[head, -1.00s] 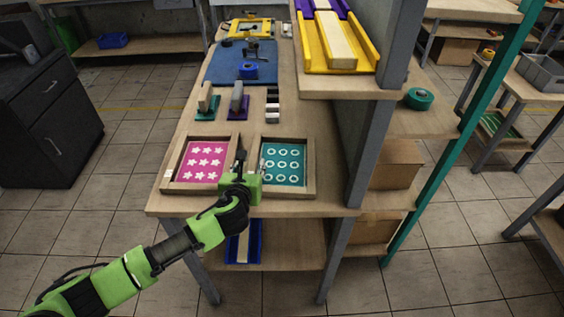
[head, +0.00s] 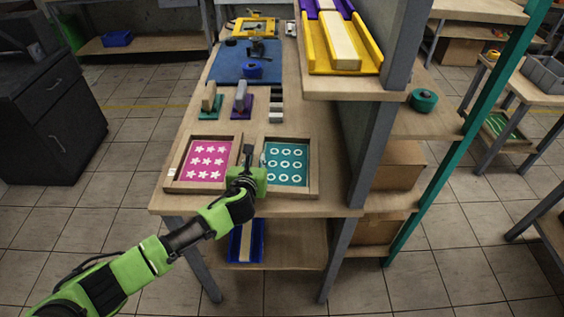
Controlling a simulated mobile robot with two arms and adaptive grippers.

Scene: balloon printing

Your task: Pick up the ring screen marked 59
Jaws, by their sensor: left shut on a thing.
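The ring screen (head: 287,163) lies flat near the front of the workbench. It is a teal panel with white rings in a wooden frame. No number can be read on it. My left gripper (head: 256,161) is at the left side of this frame, shut on its left edge, with the wrist in front of the near left corner. The gripper hides part of that edge. The frame still appears to rest on the bench. My right gripper is not in view.
A pink star screen (head: 207,161) in a wooden frame lies close to the left. Behind are two stamp-like tools (head: 242,100), a striped block (head: 276,104) and a blue mat (head: 245,62). A grey shelf post (head: 367,150) stands to the right.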

